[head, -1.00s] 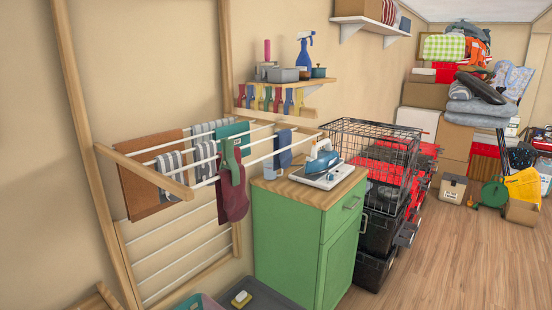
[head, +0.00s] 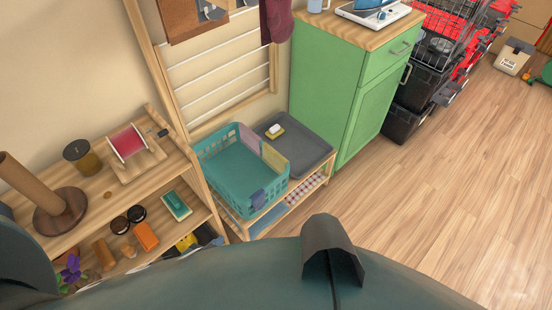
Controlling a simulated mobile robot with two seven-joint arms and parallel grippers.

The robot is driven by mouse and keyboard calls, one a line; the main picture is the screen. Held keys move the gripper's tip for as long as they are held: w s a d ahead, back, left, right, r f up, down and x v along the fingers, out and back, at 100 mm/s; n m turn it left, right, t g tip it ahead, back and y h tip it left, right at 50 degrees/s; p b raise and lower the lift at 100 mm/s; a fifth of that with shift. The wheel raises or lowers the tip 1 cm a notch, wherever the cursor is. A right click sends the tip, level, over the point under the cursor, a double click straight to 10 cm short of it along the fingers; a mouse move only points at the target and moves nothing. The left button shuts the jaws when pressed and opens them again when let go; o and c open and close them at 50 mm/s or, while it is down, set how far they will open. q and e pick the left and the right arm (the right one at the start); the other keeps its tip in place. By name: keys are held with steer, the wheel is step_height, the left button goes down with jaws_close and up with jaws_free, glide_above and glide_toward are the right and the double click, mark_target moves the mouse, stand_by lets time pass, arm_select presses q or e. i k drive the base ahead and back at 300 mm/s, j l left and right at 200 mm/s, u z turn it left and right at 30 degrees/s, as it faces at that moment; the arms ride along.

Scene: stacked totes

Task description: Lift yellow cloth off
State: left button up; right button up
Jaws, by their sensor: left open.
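A yellow cloth (head: 275,159) hangs over the right rim of a teal plastic basket (head: 213,165) in the head view. The basket stands on a low wooden rack beside the green cabinet. A purple cloth (head: 250,138) hangs on the far part of the same rim, next to the yellow one. Another purple-blue cloth (head: 258,199) hangs at the near corner. My left gripper is open, but its fingertips cannot be clearly made out along the bottom of the view. Nothing of mine touches the yellow cloth. My right gripper does not show.
A grey tray (head: 310,151) with a yellow-and-white block (head: 275,131) lies right of the basket. The green cabinet (head: 336,100) stands behind it. A wooden shelf (head: 92,213) with craft items is at the left. The floor (head: 440,200) at the right is clear.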

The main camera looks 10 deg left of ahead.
mark_target(271, 158)
steer(key=i+l+u, duration=0.1)
steer(key=i+l, duration=1)
